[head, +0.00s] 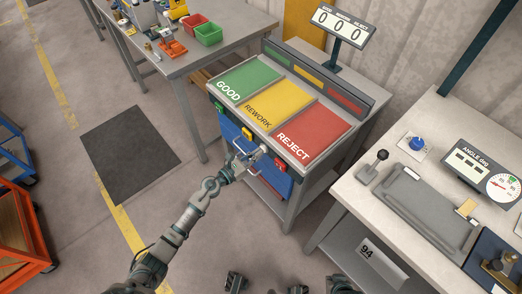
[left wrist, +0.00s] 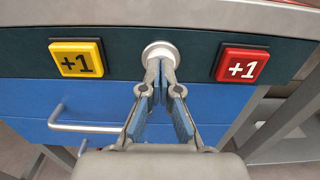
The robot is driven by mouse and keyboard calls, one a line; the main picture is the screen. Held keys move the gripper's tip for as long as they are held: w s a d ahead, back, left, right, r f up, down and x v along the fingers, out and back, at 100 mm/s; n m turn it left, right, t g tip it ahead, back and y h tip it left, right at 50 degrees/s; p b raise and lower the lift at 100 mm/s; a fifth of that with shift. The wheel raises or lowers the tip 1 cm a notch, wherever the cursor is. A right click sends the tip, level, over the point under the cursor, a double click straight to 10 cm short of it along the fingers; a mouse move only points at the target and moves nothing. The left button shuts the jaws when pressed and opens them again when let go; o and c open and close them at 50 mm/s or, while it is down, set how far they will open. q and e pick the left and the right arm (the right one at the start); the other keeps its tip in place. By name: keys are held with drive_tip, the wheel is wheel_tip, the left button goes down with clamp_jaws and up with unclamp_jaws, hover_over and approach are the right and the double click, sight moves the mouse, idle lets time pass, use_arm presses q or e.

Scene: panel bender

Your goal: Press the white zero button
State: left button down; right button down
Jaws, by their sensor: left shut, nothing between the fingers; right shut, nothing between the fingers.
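The white zero button (left wrist: 160,47) is a round white knob on the dark strip of the sorting stand, between the yellow +1 button (left wrist: 77,58) and the red +1 button (left wrist: 241,65). In the head view my left gripper (head: 256,155) is at the stand's front, partly covering the button area. In the left wrist view the left gripper (left wrist: 160,66) has its fingertips together, with nothing between them. The tips overlap the lower part of the white button; I cannot tell whether they touch it.
The stand has green GOOD (head: 247,78), yellow REWORK (head: 274,103) and red REJECT (head: 309,131) areas. The counter display (head: 341,25) above reads 0 0 0. A blue drawer with a handle (left wrist: 86,127) lies below the buttons. A workbench (head: 359,207) stands to the right.

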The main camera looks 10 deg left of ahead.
use_arm(q)
drive_tip(key=v, duration=0.7)
idle(0.3)
drive_tip(key=b+v, duration=0.2)
drive_tip(key=v, duration=0.6)
drive_tip(key=shift+b, duration=0.35)
drive_tip(key=shift+w, duration=0.1)
idle(0.6)
